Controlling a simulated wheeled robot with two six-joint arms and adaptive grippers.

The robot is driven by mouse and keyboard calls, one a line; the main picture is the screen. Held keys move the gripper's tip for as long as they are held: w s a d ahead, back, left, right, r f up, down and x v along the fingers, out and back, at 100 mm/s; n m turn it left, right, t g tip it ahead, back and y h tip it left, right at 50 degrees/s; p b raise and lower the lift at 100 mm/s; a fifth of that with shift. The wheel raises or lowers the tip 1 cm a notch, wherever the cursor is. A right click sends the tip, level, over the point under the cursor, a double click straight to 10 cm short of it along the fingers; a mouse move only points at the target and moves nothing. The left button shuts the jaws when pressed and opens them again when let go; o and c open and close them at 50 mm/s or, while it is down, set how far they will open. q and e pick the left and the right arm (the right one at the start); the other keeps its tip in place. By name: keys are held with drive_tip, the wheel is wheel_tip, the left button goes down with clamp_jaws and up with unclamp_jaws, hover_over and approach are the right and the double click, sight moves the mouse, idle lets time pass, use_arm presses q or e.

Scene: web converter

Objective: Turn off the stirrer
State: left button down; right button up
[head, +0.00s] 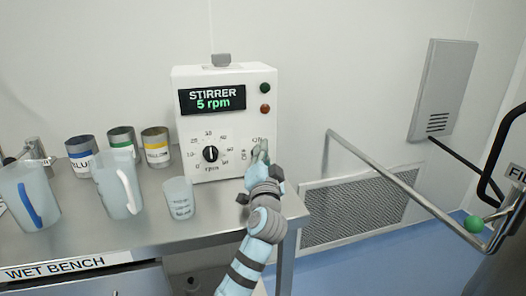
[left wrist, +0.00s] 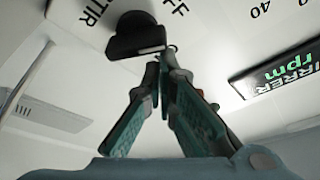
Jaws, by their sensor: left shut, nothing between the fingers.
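The stirrer (head: 223,145) is a white box on the bench against the wall. In the left wrist view a black switch knob (left wrist: 137,38) lies between the labels "STIR" and "OFF", just beyond the shut fingertips (left wrist: 160,62). Whether they touch it I cannot tell. My right gripper is in neither view.
A green lamp (head: 264,88) and a red-brown lamp (head: 265,109) sit above my gripper. Jugs (head: 118,185), a beaker (head: 179,198) and several labelled tins (head: 156,147) stand left on the wet bench (head: 150,238). A metal rail (head: 385,175) stands at the right.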

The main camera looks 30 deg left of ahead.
use_arm(q)
drive_tip(key=shift+r, duration=0.1)
idle(0.8)
drive_tip(key=shift+w+r+p, duration=0.1)
drive_tip(key=shift+r+p, duration=0.25)
drive_tip(key=shift+p, duration=0.05)
drive_tip(key=r, duration=0.1)
drive_tip(key=r+p, duration=0.1)
drive_tip(key=d+r+p, duration=0.1)
drive_tip(key=shift+w, duration=0.4)
drive_tip(key=w+d+v, duration=0.1)
drive_tip(key=v, duration=0.9)
drive_tip(key=shift+f, duration=0.35)
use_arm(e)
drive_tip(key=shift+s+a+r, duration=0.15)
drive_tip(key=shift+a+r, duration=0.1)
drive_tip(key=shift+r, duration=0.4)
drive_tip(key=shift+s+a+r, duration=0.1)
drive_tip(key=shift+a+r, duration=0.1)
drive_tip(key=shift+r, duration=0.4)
use_arm(q)
drive_tip(key=shift+s+a, duration=0.1)
drive_tip(key=shift+a, duration=0.05)
